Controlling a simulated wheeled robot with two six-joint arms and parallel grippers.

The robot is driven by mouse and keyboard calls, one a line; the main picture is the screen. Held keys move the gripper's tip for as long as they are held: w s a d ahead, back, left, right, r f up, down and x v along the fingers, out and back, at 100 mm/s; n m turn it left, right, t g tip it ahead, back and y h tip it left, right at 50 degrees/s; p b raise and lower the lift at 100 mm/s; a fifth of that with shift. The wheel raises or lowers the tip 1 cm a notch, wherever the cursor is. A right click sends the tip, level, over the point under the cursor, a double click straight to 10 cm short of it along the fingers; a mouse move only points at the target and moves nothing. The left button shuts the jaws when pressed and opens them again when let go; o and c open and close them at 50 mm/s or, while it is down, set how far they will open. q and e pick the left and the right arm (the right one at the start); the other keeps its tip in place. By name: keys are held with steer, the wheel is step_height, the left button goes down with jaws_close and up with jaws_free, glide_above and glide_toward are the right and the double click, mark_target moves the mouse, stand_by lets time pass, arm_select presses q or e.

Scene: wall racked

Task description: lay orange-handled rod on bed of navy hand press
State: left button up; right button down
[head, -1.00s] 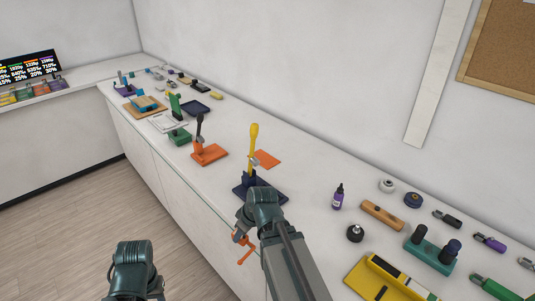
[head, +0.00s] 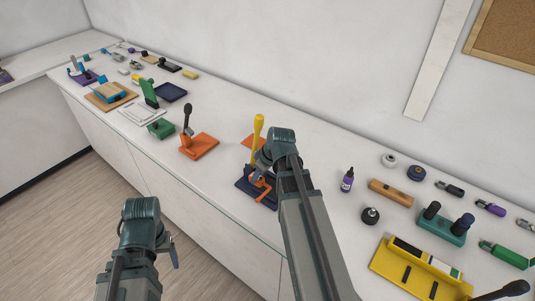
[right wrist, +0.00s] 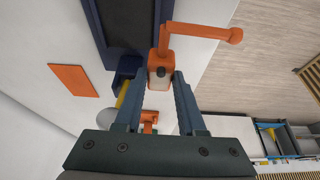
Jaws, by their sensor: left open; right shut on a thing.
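The navy hand press (head: 243,186) stands on the counter with its yellow lever (head: 257,132) upright. Its navy frame and dark bed (right wrist: 122,22) show at the top of the right wrist view. My right gripper (head: 262,172) is shut on the orange-handled rod (head: 264,190), over the press base in the head view. In the right wrist view the rod's orange cranked handle (right wrist: 195,33) sticks out beyond the fingertips (right wrist: 160,85), beside the bed. I cannot tell whether the rod touches the press. My left gripper (head: 170,250) is open and empty, over the floor before the counter.
An orange press (head: 198,146) stands to the left and an orange sheet (right wrist: 73,80) lies beside the navy press. A purple bottle (head: 347,181), a black knob (head: 370,215) and a yellow tray (head: 385,270) are to the right. Bare counter lies between the presses.

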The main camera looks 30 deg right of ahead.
arm_select(q)
step_height(320, 180, up, 2)
steer(key=shift+r+p, duration=0.1)
steer(key=shift+p, duration=0.5)
arm_select(e)
steer(key=w+d+r, duration=0.2)
steer(key=d, duration=0.3)
steer(key=shift+w+r, duration=0.15)
steer(key=shift+w, duration=0.1)
arm_select(q)
step_height(320, 180, down, 8)
steer(key=b, duration=0.8)
arm_select(e)
step_height(320, 180, down, 8)
steer(key=shift+r, duration=0.1)
arm_select(q)
steer(key=shift+f+b, duration=0.5)
arm_select(e)
steer(key=shift+f, duration=0.6)
steer(key=shift+c, duration=2.1)
jaws_free()
arm_select(q)
steer(key=shift+r, duration=0.15)
arm_select(e)
steer(key=shift+r, duration=0.1)
